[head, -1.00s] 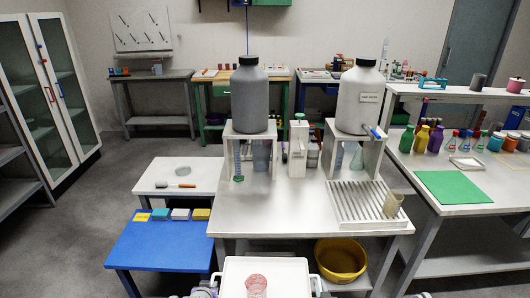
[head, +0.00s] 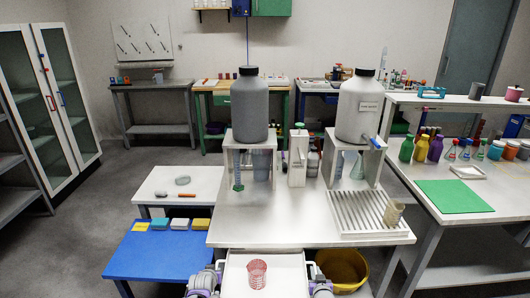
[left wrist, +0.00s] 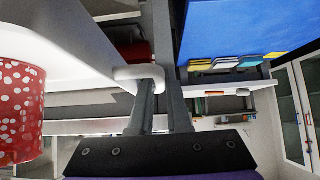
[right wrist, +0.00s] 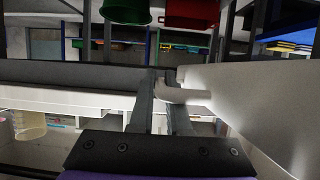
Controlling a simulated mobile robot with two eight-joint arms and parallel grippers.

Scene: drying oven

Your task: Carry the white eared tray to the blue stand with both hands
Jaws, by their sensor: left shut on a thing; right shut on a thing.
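The white eared tray (head: 284,274) is at the bottom middle of the head view, between my two hands, in front of the white table. A red patterned cup (head: 257,274) stands upright on it. My left gripper (head: 218,270) is shut on the tray's left ear (left wrist: 140,74); the cup (left wrist: 20,105) also shows in the left wrist view. My right gripper (head: 313,270) is shut on the tray's right ear (right wrist: 180,94). The blue stand (head: 150,252) is to the left of the tray in the head view, with its front and middle top bare.
Yellow, white and teal blocks (head: 179,223) lie along the blue stand's back edge. The white table (head: 290,220) is just beyond the tray and carries two large bottles (head: 250,110) and a ribbed rack (head: 362,214). A yellow basin (head: 345,268) is below right.

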